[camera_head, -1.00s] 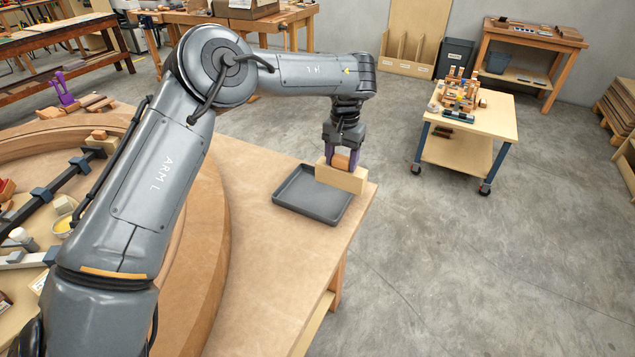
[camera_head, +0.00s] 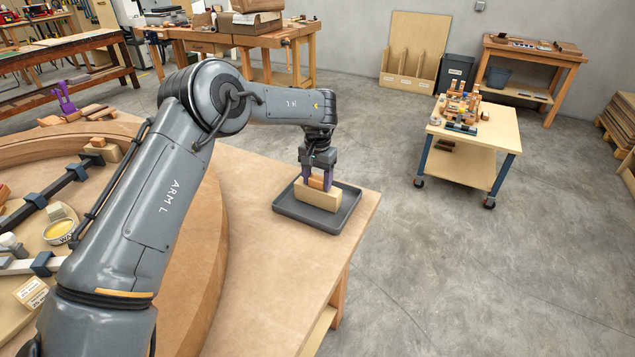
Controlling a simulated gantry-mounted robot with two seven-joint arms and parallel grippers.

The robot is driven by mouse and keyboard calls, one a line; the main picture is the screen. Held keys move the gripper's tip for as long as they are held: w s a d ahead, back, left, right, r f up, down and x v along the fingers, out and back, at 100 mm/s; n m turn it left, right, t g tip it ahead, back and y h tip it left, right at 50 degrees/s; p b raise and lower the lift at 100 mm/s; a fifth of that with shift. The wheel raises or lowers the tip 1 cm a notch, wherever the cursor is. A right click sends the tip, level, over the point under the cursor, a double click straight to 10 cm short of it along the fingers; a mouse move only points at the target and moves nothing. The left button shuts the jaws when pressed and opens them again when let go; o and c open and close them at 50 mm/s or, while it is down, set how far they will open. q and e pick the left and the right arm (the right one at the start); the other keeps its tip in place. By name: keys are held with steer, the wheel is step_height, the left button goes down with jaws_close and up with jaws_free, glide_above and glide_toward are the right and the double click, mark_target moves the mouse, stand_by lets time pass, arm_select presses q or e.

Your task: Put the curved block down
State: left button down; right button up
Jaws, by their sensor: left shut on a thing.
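The block (camera_head: 317,196) is a pale wooden piece with a smaller orange-brown piece on top; any curve in it is hard to make out. My left gripper (camera_head: 318,180) points down, with its purple fingers shut on the orange-brown top. The block is upright over the middle of the dark grey tray (camera_head: 340,223), inside its rim as seen from here. I cannot tell whether its underside touches the tray floor. The fingers hide part of the top piece.
The tray lies near the right corner of the wooden bench (camera_head: 269,270). A large curved wooden form (camera_head: 212,235) lies left of it, partly behind my left arm. A wheeled cart (camera_head: 475,130) stands apart.

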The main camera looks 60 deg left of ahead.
arm_select(q)
steer(key=shift+f, duration=0.15)
steer(key=shift+f, duration=0.15)
steer(key=shift+c, duration=1.4)
jaws_free()
steer(key=shift+r, duration=0.3)
step_height(320, 180, up, 12)
steer(key=p, duration=0.4)
